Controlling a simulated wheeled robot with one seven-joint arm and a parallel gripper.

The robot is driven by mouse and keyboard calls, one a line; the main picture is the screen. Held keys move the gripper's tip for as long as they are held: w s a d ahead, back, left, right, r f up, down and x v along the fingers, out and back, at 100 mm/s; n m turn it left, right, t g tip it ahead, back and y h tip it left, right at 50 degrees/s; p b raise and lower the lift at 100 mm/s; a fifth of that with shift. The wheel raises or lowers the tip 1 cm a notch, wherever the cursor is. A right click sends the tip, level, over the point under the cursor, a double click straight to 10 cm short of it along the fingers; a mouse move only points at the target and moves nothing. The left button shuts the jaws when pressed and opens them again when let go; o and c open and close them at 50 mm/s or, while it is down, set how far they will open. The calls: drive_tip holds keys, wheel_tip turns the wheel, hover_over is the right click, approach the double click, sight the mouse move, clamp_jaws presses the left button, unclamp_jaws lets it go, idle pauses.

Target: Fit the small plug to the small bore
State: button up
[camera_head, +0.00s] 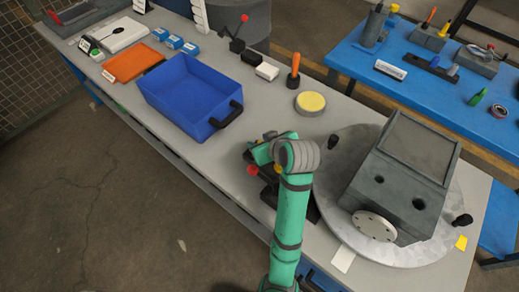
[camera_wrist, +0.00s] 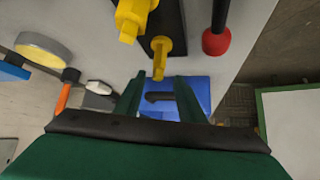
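Two yellow plugs stand on a black stand in the wrist view: a thicker plug (camera_wrist: 135,18) and a slimmer, small plug (camera_wrist: 160,48). My gripper (camera_wrist: 160,76) is open, with its green fingers apart on either side of the small plug's end. I cannot tell whether they touch it. The left bore (camera_head: 379,180) looks slightly smaller than the right bore (camera_head: 419,204).
The housing sits on a round metal turntable (camera_head: 335,205) with black knobs. A red-knobbed lever (camera_wrist: 216,42) stands beside the plugs. A blue bin (camera_head: 190,90), yellow-topped disc (camera_head: 311,102) and orange-handled tool (camera_head: 294,72) occupy the bench behind.

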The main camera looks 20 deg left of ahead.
drive_tip(key=shift+d+f+x, duration=0.15)
drive_tip(key=shift+x, duration=1.35)
drive_tip(key=shift+d+f+x, duration=0.1)
drive_tip(key=shift+d+x, duration=0.1)
drive_tip(key=shift+x, duration=1.25)
clamp_jaws()
